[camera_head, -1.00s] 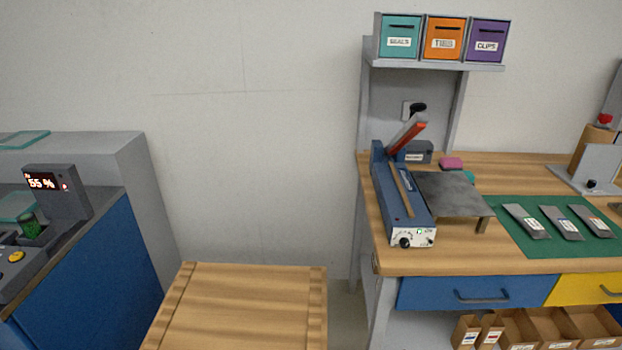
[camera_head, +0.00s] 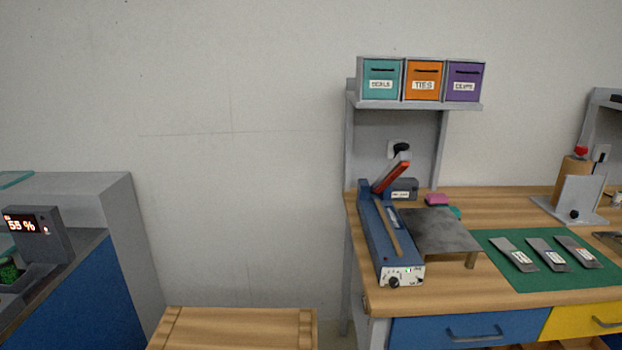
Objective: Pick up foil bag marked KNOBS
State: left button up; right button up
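Several grey foil bags lie side by side on a green mat (camera_head: 500,276) on the workbench at the right. The left bag (camera_head: 513,254), the middle bag (camera_head: 546,254) and the right bag (camera_head: 578,251) each carry a small white label. The labels are too small to read, so I cannot tell which one is marked KNOBS. Neither of my grippers shows in the head view.
A blue heat sealer (camera_head: 385,240) with its lever raised stands left of the mat, beside a grey metal plate (camera_head: 436,231). A wooden crate or table top (camera_head: 235,330) stands low in front. A blue-sided cabinet (camera_head: 75,295) is at the left.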

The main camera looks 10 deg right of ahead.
aim_at(522, 262)
jog(key=z, duration=1.65)
jog(key=i+l, duration=0.1)
jog(key=i, duration=0.75)
